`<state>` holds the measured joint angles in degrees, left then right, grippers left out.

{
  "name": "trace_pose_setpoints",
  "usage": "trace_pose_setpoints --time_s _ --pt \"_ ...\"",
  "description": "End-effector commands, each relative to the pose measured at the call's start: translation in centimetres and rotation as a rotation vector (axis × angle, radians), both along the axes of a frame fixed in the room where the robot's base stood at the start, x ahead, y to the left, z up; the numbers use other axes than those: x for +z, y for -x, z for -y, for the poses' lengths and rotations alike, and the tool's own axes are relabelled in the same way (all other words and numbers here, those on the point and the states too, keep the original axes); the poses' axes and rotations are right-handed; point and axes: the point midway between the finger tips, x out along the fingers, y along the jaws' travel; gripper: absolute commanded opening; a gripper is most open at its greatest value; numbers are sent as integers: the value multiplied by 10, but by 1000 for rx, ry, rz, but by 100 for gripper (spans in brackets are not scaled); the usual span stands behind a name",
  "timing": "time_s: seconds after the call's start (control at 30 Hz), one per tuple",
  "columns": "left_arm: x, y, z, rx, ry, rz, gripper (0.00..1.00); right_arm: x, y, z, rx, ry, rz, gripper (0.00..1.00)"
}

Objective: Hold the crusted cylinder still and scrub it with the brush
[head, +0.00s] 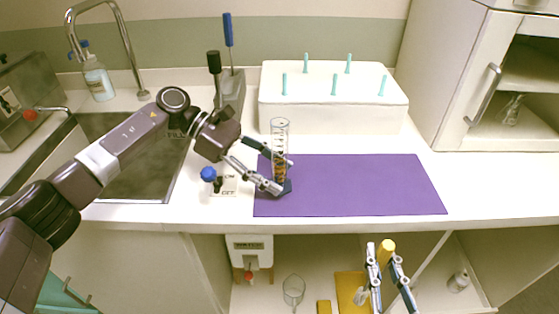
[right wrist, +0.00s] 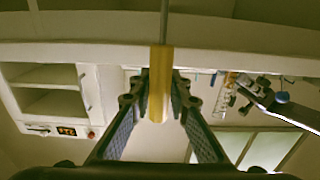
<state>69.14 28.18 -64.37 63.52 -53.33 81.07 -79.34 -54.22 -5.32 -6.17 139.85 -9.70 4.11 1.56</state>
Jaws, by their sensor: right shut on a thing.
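The crusted cylinder (head: 280,128) is a clear graduated glass with orange-brown crust in its lower part. It stands upright near the left end of the purple mat (head: 370,185). My left gripper (head: 287,176) is open around it, one finger behind and one in front, near its base. My right gripper (head: 385,262) is low in front of the counter and shut on the yellow handle of the brush (head: 387,247). In the right wrist view, the yellow handle of the brush (right wrist: 158,85) sits between the fingers, with a thin rod running up out of frame. The bristles are not visible.
A white rack (head: 333,112) with teal pegs stands behind the mat. A holder (head: 231,95) with blue- and black-handled tools stands to its left, and a sink (head: 130,160) lies further left. The open lower shelf holds a glass beaker (head: 293,290). The mat's right half is clear.

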Motion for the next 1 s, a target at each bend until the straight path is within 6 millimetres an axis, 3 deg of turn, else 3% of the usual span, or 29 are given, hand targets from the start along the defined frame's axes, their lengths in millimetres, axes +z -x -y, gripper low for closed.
trace_pose_setpoints --time_s 0.03,0.33,0.73,0.87,1.0 --pt "0 0 0 0 0 0 40 0 0 0 0 0 1 0" --pt "0 0 0 0 0 0 9 0 0 0 0 0 0 0" --pt "0 0 0 0 0 0 8 -7 -3 6 -5 2 0 0" --pt "0 0 0 0 0 0 8 -30 -12 30 -27 5 -1 0" --pt "0 0 0 0 0 0 8 -63 -27 82 -78 7 0 0"
